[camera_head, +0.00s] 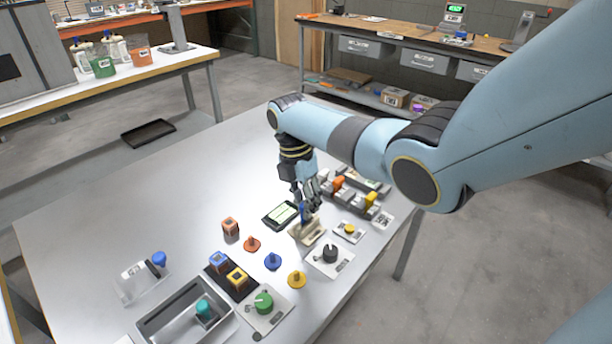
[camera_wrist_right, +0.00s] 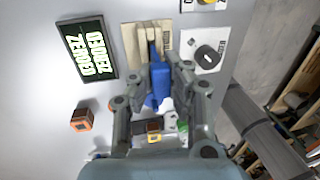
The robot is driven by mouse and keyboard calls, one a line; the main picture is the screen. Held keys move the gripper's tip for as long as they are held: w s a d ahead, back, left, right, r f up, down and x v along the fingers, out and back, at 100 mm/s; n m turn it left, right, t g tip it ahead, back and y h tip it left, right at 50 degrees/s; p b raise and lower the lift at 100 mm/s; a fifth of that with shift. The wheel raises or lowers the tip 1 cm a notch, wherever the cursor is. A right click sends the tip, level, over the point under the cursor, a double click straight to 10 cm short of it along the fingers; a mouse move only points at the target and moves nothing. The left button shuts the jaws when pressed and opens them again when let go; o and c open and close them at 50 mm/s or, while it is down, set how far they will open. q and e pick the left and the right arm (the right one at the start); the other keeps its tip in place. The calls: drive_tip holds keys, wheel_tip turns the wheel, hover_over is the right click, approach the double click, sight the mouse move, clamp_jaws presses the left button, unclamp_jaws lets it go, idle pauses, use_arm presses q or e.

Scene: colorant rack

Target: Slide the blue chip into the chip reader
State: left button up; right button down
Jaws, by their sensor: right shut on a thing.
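The blue chip (camera_head: 302,211) is between the fingers of my right gripper (camera_head: 308,200). In the wrist view the blue chip (camera_wrist_right: 161,88) shows between the fingertips of the right gripper (camera_wrist_right: 167,72), which is shut on it. The beige chip reader (camera_head: 308,232) stands right below the gripper on the table. In the wrist view the reader (camera_wrist_right: 134,42) lies just beyond the fingertips. The chip's far end overlaps the reader's slot area; I cannot tell how far it is inside. My left gripper is not in view.
A black display (camera_head: 280,215) with pale lettering lies beside the reader. A black knob plate (camera_head: 330,255) and a yellow button plate (camera_head: 349,231) sit close on the other side. Coloured pegs, blocks and a grey tray (camera_head: 158,325) are nearer the front. The table's left half is mostly clear.

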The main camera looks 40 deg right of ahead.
drive_tip(key=shift+f+b, duration=1.05)
drive_tip(key=shift+f, duration=0.4)
drive_tip(key=shift+r, duration=0.15)
drive_tip(key=shift+r+p, duration=1.35)
drive_tip(key=shift+p, duration=0.25)
